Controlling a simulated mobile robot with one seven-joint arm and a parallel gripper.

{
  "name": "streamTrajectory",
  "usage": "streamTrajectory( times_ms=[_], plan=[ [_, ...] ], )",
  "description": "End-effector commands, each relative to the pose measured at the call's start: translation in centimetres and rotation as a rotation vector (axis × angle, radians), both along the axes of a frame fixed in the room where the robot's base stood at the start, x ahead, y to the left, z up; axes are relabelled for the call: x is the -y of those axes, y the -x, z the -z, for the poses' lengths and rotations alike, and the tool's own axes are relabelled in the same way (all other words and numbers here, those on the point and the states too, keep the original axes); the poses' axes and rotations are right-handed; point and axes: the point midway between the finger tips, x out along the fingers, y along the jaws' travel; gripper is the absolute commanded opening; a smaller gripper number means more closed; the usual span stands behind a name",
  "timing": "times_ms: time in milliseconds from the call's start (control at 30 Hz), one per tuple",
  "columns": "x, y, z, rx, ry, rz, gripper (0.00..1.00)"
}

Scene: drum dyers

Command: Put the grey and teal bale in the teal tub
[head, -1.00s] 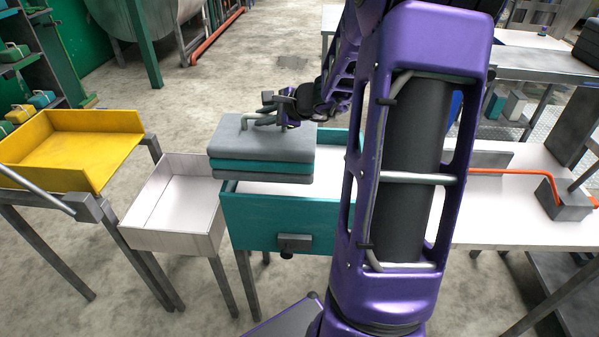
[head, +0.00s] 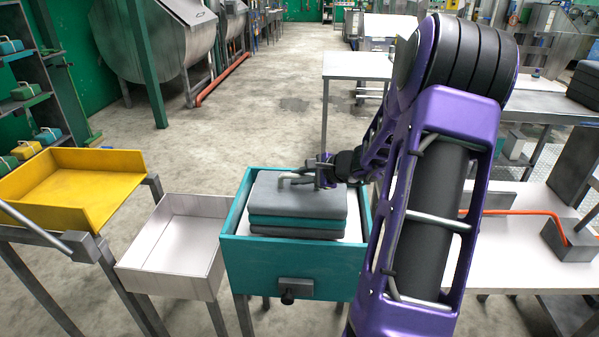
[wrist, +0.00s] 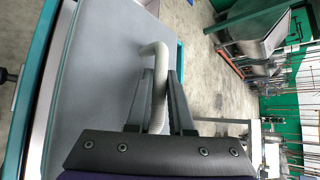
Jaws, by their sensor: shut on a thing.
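The grey and teal bale (head: 297,207), a stack of grey layers with a teal band and a handle on top, sits inside the walls of the teal tub (head: 290,264). Its upper part stands above the rim. Whether its underside touches the tub floor is hidden by the front wall. My gripper (head: 308,176) is shut on the bale's handle, above its top. In the wrist view my gripper's fingers (wrist: 157,105) close around the pale handle, over the bale's grey top (wrist: 105,85), with the tub's teal edge (wrist: 32,85) alongside.
A white tray (head: 165,283) stands left of the tub, and a yellow tray (head: 110,205) further left. A white table (head: 500,255) with an orange pipe lies to the right. Shelves (head: 50,100) hold several small bales at far left.

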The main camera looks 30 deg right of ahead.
Motion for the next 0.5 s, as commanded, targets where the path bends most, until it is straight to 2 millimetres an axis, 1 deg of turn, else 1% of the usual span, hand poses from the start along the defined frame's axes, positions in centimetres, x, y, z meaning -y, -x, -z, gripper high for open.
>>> streamTrajectory(
  times_ms=[233, 333, 500],
  plan=[
    [0.0, -0.1, 2.7, 0.003, -0.002, 0.001, 0.00],
    [0.0, -0.1, 3.2, 0.005, 0.001, 0.000, 0.00],
    [0.0, -0.1, 3.2, 0.006, 0.002, 0.000, 0.00]
  ],
)
